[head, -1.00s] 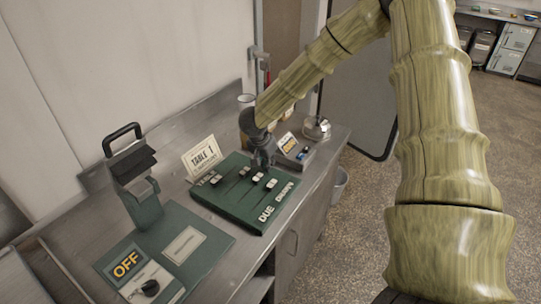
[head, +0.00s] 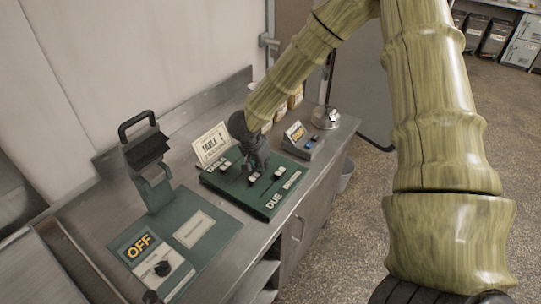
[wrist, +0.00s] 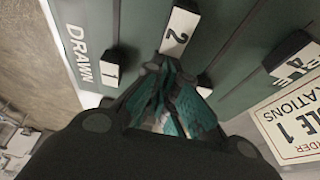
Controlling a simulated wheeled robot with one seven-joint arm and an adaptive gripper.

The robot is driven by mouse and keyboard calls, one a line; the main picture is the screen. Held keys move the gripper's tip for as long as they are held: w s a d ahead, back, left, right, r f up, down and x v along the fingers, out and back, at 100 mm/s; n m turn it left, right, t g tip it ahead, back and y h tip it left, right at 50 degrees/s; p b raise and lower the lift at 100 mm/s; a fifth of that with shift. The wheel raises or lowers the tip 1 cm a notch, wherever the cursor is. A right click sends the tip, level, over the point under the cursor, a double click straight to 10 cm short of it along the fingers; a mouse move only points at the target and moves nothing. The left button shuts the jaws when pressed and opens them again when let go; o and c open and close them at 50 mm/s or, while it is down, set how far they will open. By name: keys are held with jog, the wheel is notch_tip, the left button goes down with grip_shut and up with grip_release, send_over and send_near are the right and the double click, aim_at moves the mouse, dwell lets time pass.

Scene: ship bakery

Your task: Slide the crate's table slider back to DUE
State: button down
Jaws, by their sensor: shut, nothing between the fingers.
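A green slider board (head: 232,190) lies on the steel counter, with DUE lettered along its front edge and DRAWN near the right corner. Several black knobs with white number tags stand along its slots. The wrist view shows tag 1 (wrist: 110,74) beside DRAWN, tag 2 (wrist: 179,33) and tag 4 (wrist: 292,62); another white tag is partly hidden by my fingers. My gripper (head: 252,170) is over the board, pointing down among the knobs. In the wrist view, its fingers (wrist: 172,68) are shut and empty, their tips close to tag 2. I cannot tell whether they touch it.
A TABLE 1 card (head: 212,145) stands behind the board. A green panel reading OFF (head: 139,246) and an upright device with a black handle (head: 137,124) are at left. A small sloped box (head: 300,140) and a metal bell-like object (head: 326,117) stand at right.

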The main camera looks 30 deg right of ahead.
jog(key=shift+s+a, duration=0.25)
jog(key=shift+a, duration=0.2)
jog(key=shift+s+a, duration=0.2)
jog(key=shift+a, duration=0.25)
jog(key=shift+d+p, duration=0.35)
jog(key=shift+p, duration=0.2)
jog(key=d, duration=0.1)
jog(key=w+d+p, duration=0.1)
jog(key=d+p, duration=0.1)
jog(key=shift+w+r, duration=0.15)
jog(key=shift+w, duration=0.25)
jog(key=b+v, duration=0.2)
jog(key=v, duration=0.7)
jog(key=shift+r, duration=0.35)
